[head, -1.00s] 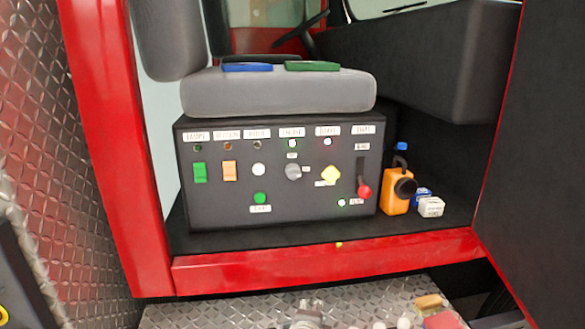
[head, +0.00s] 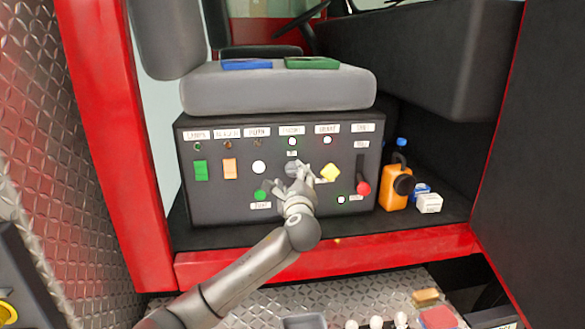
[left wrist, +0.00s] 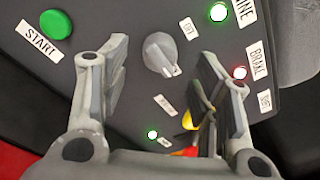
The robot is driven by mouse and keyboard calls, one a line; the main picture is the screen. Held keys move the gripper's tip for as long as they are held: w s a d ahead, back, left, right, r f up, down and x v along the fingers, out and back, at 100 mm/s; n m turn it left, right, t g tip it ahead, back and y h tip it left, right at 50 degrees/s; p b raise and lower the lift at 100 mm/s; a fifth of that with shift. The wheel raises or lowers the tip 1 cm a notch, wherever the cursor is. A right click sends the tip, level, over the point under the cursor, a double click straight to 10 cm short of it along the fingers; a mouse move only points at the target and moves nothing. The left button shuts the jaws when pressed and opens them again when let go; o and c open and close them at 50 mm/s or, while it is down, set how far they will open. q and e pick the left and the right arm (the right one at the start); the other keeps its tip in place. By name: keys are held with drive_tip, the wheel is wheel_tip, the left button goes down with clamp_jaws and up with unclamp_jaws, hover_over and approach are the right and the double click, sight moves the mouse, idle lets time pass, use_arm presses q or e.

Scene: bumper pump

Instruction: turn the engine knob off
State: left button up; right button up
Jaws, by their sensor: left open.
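The engine knob (head: 291,167) is a small grey dial on the front of the black control panel (head: 225,210). In the head view it is partly covered by my left gripper (head: 290,182). In the left wrist view the whole knob (left wrist: 160,54) shows, with its pointer toward the lower right. A label reading OFF (left wrist: 188,28) is at its upper right. My left gripper is open, with one finger on each side of the knob in the wrist view. I cannot tell whether they touch it. My right gripper is not in view.
A green START button (head: 261,195), a yellow knob (head: 330,172) and a red-handled lever (head: 363,187) are close by on the panel. The engine light (head: 292,141) is green. An orange jug (head: 394,190) and a white box (head: 429,203) stand to the right.

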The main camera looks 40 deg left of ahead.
sight(293, 173)
use_arm(q)
drive_tip(key=shift+p+x, duration=0.65)
drive_tip(key=shift+x, duration=1.65)
drive_tip(key=shift+c, duration=0.4)
drive_tip(key=shift+d, duration=0.1)
drive_tip(key=c, duration=0.9)
